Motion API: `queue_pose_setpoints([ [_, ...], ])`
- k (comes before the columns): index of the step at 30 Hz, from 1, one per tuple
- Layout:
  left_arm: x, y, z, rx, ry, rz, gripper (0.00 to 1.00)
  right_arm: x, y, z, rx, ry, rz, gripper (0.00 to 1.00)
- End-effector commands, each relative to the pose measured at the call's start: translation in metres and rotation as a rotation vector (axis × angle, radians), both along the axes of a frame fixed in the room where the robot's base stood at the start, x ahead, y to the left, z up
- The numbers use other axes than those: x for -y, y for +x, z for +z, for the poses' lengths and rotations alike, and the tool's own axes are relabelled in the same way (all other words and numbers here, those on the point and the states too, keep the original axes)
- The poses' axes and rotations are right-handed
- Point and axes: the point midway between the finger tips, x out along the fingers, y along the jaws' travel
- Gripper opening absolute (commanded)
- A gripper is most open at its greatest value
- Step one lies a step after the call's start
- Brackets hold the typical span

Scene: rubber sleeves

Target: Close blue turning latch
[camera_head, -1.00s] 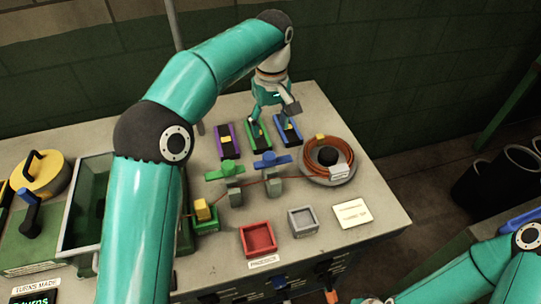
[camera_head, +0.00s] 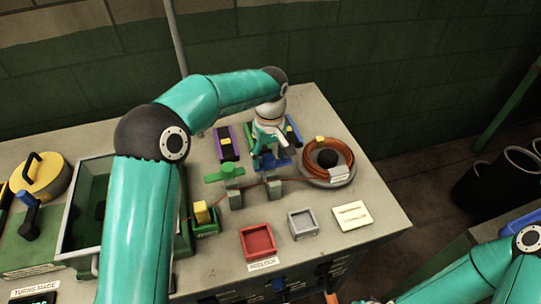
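The blue turning latch (camera_head: 284,164) sits on a small grey post (camera_head: 274,187) near the middle of the bench. Beside it on the left, a green latch (camera_head: 222,174) lies crosswise on a similar post. My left gripper (camera_head: 268,152) points down right over the blue latch and hides part of it. I cannot tell whether its fingers touch the latch or how far apart they are. My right arm shows at the lower right, but its gripper is out of view.
Purple (camera_head: 227,143), green and blue strips lie behind the latches, partly hidden by my gripper. An orange cable coil (camera_head: 340,157) is to the right. A red tray (camera_head: 258,241), a grey tray (camera_head: 303,223) and a pale card (camera_head: 351,215) lie in front.

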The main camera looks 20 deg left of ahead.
Motion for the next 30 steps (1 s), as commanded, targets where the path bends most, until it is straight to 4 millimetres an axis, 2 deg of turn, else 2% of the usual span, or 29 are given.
queue_pose_setpoints([
  [1,0.0001,0.0001,0.0002,0.0,0.0,0.0,0.52,0.0,0.0,0.0,0.0,0.0,0.0,0.55],
  [10,0.0005,0.0003,0.0005,0.001,0.0,0.0,0.04,0.0,-0.0001,0.0,0.0,0.0,0.0,0.55],
  [11,0.006,0.0008,0.0004,0.002,-0.001,-0.004,0.04,-0.0001,-0.0002,0.0,-0.001,0.0,0.0,0.55],
  [20,0.0037,0.0014,0.001,0.003,-0.004,-0.043,0.04,0.0,-0.0001,0.0009,0.0,0.0,0.0,0.55],
  [30,0.0039,0.0015,0.0015,0.004,-0.003,-0.244,0.04,0.0,-0.0001,0.0046,0.0,0.0,0.0,0.55],
])
